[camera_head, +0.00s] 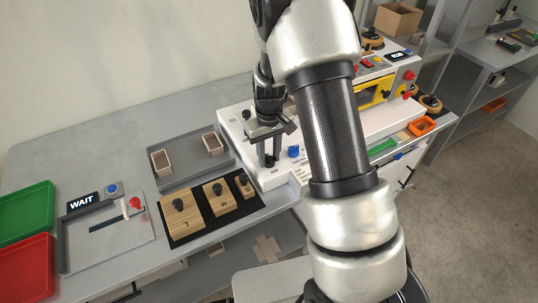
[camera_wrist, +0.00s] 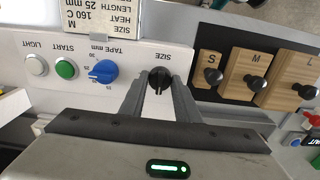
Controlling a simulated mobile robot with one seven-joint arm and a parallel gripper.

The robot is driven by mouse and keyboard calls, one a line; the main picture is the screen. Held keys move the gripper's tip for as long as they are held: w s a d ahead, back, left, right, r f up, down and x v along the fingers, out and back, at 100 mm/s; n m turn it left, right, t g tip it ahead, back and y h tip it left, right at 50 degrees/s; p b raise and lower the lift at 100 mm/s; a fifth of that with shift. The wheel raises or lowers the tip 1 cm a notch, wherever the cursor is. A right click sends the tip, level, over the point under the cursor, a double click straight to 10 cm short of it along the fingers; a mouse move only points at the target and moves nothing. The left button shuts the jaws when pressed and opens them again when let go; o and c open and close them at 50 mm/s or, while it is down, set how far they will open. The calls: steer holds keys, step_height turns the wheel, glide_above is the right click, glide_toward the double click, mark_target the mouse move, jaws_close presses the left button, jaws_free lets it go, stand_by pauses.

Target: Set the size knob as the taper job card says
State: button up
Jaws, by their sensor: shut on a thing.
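The wrist view shows the panel upside down. The black size knob (camera_wrist: 159,78) sits on the white panel under the label SIZE. My gripper (camera_wrist: 159,92) has its two fingers on either side of the knob and is shut on it. No setting marks around the knob are readable, so I cannot tell its setting. A job card (camera_wrist: 104,16) on the panel reads SIZE M, HEAT 160 C, LENGTH 25 mm; its top is partly cut off.
Beside the knob are a blue TAPE mm knob (camera_wrist: 103,71), a green START button (camera_wrist: 66,69) and a white LIGHT button (camera_wrist: 37,66). Wooden blocks S (camera_wrist: 211,72), M (camera_wrist: 252,75) and L (camera_wrist: 305,85) stand on a black mat. A grey tray (camera_head: 160,183) lies behind.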

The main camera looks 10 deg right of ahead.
mark_target(269, 157)
steer(key=shift+m, duration=0.3)
steer(key=m, duration=0.3)
steer(key=shift+m, duration=0.3)
steer(key=m, duration=0.4)
steer(key=shift+m, duration=0.3)
steer(key=o, duration=1)
steer(key=shift+o, duration=0.2)
step_height(269, 157, up, 18)
steer(key=p, duration=0.1)
steer(key=shift+f, duration=0.25)
